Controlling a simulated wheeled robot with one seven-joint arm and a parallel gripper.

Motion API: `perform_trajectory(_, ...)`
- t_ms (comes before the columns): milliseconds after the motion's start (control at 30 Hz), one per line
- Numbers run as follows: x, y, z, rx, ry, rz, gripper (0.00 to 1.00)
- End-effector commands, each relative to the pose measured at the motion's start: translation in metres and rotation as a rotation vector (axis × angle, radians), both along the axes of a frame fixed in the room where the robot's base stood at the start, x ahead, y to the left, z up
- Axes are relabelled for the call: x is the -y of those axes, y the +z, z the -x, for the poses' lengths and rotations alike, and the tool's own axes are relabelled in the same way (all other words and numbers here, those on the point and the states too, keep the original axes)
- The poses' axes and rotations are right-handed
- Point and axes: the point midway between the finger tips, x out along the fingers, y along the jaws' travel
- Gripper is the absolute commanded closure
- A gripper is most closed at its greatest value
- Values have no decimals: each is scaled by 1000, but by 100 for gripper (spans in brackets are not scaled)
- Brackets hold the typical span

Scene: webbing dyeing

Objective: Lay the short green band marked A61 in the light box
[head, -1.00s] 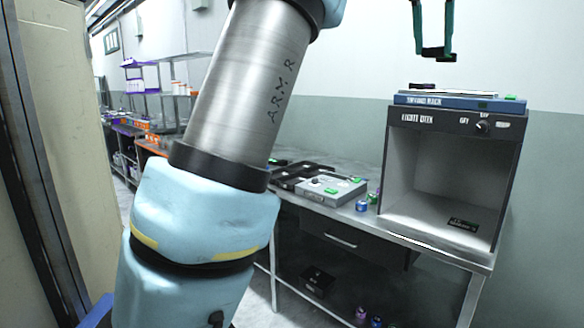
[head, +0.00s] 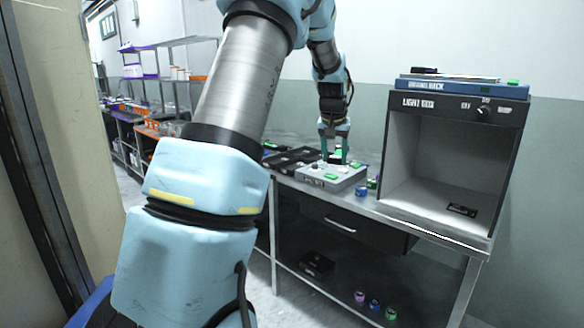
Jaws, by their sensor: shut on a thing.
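My gripper (head: 335,155) is low over a grey box with green pieces on top, on the bench left of the light box. It is shut on a small green thing, seemingly a green band; its marking is too small to read. Other small green pieces lie on the grey box (head: 345,183), one near its front (head: 331,176) and one near its back right (head: 356,164). I cannot tell which is A61. The light box (head: 402,150) stands open at the front, to the right of my gripper. A small dark labelled piece (head: 462,210) lies on its floor.
Dark trays (head: 292,160) lie left of the grey box. Small blue and green spools (head: 361,191) stand between it and the light box. A blue rack (head: 445,88) with small pieces lies on top of the light box. A lower shelf holds several spools (head: 375,305).

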Motion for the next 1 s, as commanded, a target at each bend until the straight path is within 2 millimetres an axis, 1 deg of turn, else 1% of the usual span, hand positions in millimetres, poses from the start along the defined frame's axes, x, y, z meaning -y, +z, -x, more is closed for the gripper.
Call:
perform_trajectory(33,-21,-26,1,-9,30,-4,100)
perform_trajectory(100,-46,-57,4,-9,64,-4,100)
perform_trajectory(167,-68,-83,10,-10,95,-5,100)
perform_trajectory(200,-83,-100,15,-9,114,-5,100)
perform_trajectory(267,-105,-124,24,-9,145,-4,100)
perform_trajectory(300,-119,-140,33,-11,166,-4,100)
perform_trajectory(367,-140,-162,47,-10,195,-2,100)
perform_trajectory(400,-153,-175,57,-11,215,-1,100)
perform_trajectory(500,-181,-203,84,-10,262,3,100)
perform_trajectory(600,-201,-223,110,-9,298,8,100)
perform_trajectory(733,-217,-237,132,-4,330,12,100)
perform_trajectory(867,-223,-251,149,-6,343,14,100)
perform_trajectory(1000,-224,-278,170,-9,346,12,100)
